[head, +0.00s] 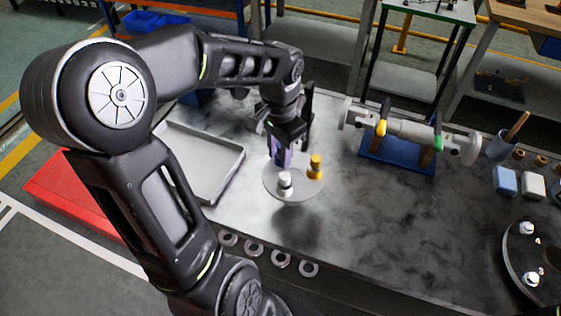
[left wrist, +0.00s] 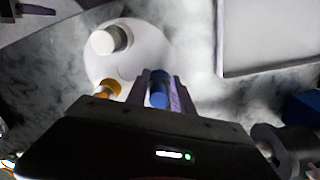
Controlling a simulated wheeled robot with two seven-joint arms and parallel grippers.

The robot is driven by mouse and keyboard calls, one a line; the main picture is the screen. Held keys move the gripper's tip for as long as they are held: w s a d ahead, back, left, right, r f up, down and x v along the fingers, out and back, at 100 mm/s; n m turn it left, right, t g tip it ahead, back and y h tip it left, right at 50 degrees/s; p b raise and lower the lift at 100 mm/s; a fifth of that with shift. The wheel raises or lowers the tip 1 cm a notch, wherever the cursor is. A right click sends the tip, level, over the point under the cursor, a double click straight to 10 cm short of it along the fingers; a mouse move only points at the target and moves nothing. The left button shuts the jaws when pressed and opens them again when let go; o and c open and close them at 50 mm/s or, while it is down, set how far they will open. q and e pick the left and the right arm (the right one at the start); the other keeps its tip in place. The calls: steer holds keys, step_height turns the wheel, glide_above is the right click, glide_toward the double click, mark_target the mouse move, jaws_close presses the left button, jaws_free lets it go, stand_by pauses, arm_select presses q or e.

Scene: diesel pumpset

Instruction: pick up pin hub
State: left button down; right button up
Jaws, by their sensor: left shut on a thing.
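The pin hub (head: 300,190) is a pale round disc with upright pins: a white one (head: 285,182), a yellow one (head: 316,166) and a blue one. My left gripper (head: 283,150) reaches down over the disc's far side. In the left wrist view its fingers (left wrist: 160,92) are shut on the blue pin (left wrist: 158,97). The disc (left wrist: 145,45) shows beyond them, with the white pin at upper left and the yellow pin beside the fingers. A dark shadow lies on the table apart from the disc, so the hub looks raised. My right gripper is out of view.
A grey tray (head: 213,192) lies left of the hub. A metal shaft (head: 408,131) rests on a blue cradle (head: 399,160) to the right. Several nuts (head: 281,259) line the front edge. A dark bolted disc (head: 515,257) is far right. The table's middle right is clear.

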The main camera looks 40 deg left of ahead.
arm_select(q)
step_height(320, 180, up, 7)
steer(key=shift+f+b, duration=0.2)
steer(key=shift+b, duration=0.1)
stand_by(0.5)
